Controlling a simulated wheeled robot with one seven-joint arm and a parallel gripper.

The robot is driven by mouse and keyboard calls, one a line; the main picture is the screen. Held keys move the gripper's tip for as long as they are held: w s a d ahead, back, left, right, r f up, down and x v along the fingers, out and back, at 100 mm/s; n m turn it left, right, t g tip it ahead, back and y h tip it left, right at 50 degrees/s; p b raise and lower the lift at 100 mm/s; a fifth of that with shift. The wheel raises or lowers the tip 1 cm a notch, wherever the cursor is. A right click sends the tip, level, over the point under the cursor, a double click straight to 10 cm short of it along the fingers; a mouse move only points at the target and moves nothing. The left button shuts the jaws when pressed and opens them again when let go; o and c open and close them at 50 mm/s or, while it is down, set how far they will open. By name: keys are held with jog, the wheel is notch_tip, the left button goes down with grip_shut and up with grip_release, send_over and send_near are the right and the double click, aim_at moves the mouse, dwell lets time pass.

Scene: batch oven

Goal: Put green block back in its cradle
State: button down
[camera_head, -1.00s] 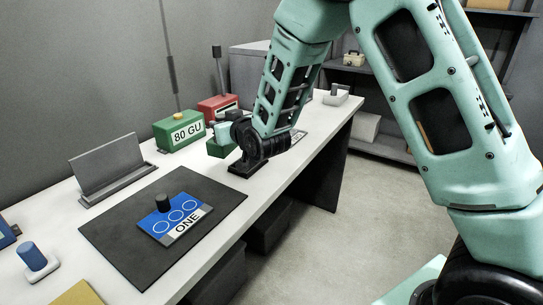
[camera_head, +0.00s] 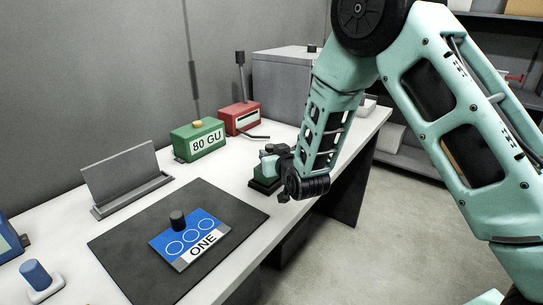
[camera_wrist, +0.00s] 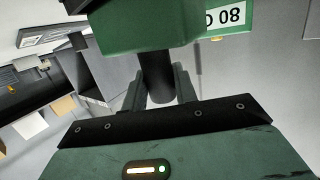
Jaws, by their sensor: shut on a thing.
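In the wrist view the green block (camera_wrist: 150,28) shows large, with a dark round stem (camera_wrist: 156,75) between the fingers. My gripper (camera_head: 272,152) is shut on that stem; it also shows in the wrist view (camera_wrist: 158,88).
A green box marked 80 GU (camera_head: 198,141) and a red box (camera_head: 240,118) stand behind to the left. A dark mat (camera_head: 120,245) holds a blue plate marked ONE (camera_head: 188,236). A grey stand (camera_head: 125,180) is at the left. The bench edge drops to the floor.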

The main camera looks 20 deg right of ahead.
jog(key=shift+f, duration=0.45)
jog(key=shift+f, duration=0.1)
jog(key=shift+f, duration=0.15)
jog(key=c, duration=1.1)
grip_release()
